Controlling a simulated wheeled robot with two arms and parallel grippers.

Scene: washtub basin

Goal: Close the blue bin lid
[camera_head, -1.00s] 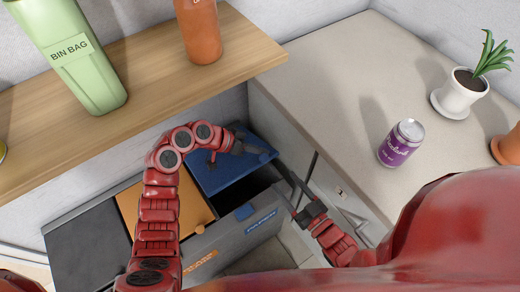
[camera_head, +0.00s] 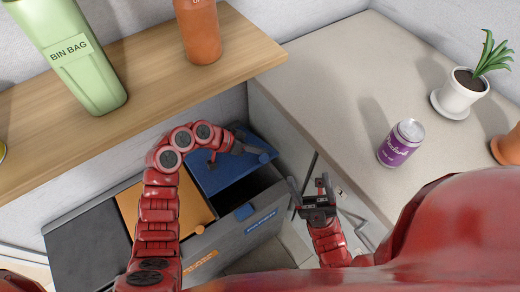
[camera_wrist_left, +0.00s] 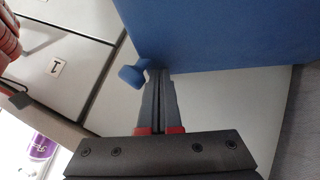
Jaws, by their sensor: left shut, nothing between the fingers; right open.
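The blue bin lid (camera_head: 222,178) is raised at the back of the blue bin, and a dark opening shows in front of it. The bin's front (camera_head: 262,220) has a blue label. In the left wrist view the lid (camera_wrist_left: 230,30) is a broad blue panel with a small blue tab (camera_wrist_left: 132,75). My right gripper (camera_head: 308,186) is open and empty, just right of the bin.
An orange lid (camera_head: 185,215) and a black lid (camera_head: 88,245) are left of the blue one. A wooden shelf (camera_head: 150,65) overhangs behind. The counter (camera_head: 320,100) at right holds a purple can (camera_head: 401,143) and a potted plant (camera_head: 460,93).

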